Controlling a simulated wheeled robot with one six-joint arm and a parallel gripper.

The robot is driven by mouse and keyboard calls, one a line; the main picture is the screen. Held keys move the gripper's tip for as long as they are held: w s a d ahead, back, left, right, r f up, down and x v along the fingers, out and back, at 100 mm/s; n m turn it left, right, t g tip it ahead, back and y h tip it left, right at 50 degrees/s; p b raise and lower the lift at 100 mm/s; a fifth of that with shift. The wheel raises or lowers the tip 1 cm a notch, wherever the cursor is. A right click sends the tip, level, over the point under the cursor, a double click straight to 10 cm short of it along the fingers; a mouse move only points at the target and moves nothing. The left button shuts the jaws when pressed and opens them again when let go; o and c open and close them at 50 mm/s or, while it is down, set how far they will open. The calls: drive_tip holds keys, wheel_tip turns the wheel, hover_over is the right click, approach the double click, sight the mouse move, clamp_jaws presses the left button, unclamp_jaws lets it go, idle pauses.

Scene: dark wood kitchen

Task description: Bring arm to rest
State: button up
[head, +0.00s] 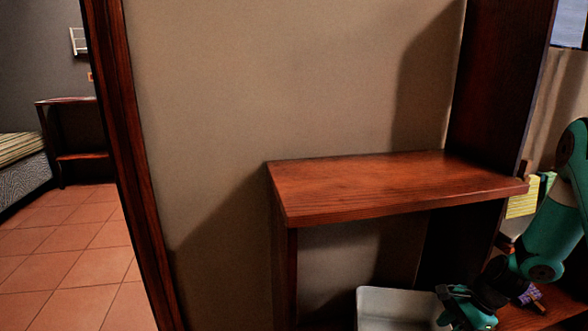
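My teal and black arm (548,235) comes in from the right edge and bends down toward the lower right. My gripper (455,308) is at the bottom of the view, at the right side of a white bin (390,301). It overlaps the bin's right edge in the picture; I cannot tell whether they touch. The gripper's fingers are small and partly cut off by the bottom edge, so their opening does not show clearly.
A wooden shelf (380,184) stands against the wall above the bin, beside a tall dark panel (500,80). A small purple item (530,295) and a yellow-green item (522,203) are near my arm. A doorway with tiled floor (70,245) opens at left.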

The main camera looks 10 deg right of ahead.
drive_tip(key=s+a+r+n+h, duration=0.2)
drive_tip(key=a+r+n, duration=0.45)
drive_tip(key=r, duration=0.25)
drive_tip(key=s+a+r+n+h, duration=0.1)
drive_tip(key=a+r+n+h, duration=0.1)
drive_tip(key=a+r+n, duration=0.6)
drive_tip(key=s+a+r+n+g+y+p, duration=0.1)
drive_tip(key=s+a+r+n+g+y, duration=0.15)
drive_tip(key=s+a+r+n, duration=1.1)
wheel_tip(320, 180, up, 31)
drive_tip(key=s+a+m+p, duration=0.1)
drive_tip(key=a+m+p, duration=0.1)
drive_tip(key=p, duration=2.8)
drive_tip(key=shift+s+m+t, duration=0.35)
drive_tip(key=shift+s+m, duration=0.05)
drive_tip(key=shift+y, duration=0.25)
